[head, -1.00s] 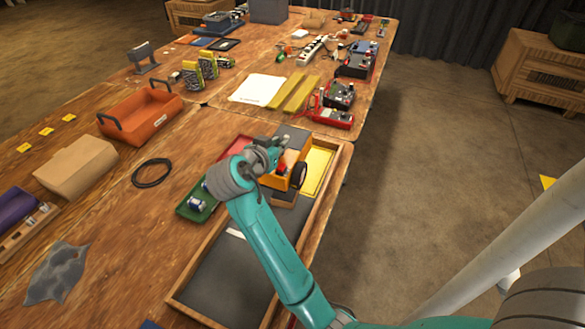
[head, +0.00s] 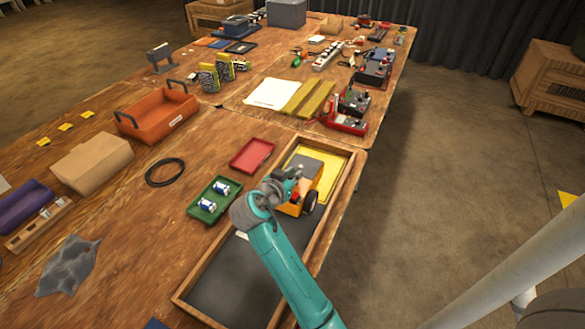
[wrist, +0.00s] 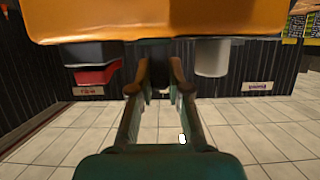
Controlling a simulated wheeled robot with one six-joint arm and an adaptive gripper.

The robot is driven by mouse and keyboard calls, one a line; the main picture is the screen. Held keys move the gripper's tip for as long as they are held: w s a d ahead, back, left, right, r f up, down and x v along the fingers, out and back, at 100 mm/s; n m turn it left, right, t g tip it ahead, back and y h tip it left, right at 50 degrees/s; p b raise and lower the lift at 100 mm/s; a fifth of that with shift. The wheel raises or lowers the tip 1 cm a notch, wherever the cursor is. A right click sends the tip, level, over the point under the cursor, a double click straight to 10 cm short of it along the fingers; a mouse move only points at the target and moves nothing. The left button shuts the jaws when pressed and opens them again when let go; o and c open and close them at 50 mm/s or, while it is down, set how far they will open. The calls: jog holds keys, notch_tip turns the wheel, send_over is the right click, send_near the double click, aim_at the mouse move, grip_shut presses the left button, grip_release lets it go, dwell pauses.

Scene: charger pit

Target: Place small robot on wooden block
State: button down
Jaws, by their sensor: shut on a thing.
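The small robot (head: 303,192) is orange with a grey top and a dark wheel on its right side. In the head view it is over the wooden-framed tray, beside the yellow panel. In the wrist view its orange body (wrist: 150,22) fills the top. My gripper (wrist: 160,75) is shut at the underside of that body, on a small dark part. In the head view my gripper (head: 285,183) is at the robot's left side and hides part of it. I cannot make out the wooden block; the robot and my arm may hide it. Contact below is unclear.
The framed tray (head: 187,293) has a dark floor and a yellow panel (head: 331,165). A red tray (head: 252,155) and a green tray (head: 205,212) with two small cylinders lie to its left. A black cable ring (head: 165,172) and orange bin (head: 155,118) are farther left.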

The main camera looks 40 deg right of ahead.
jog(key=shift+f, duration=0.1)
dwell(0.3)
jog(key=c, duration=1.1)
grip_release()
jog(key=shift+f, duration=0.1)
jog(key=shift+c, duration=0.2)
jog(key=shift+r, duration=0.2)
jog(key=v, duration=1.2)
jog(key=shift+f, duration=0.1)
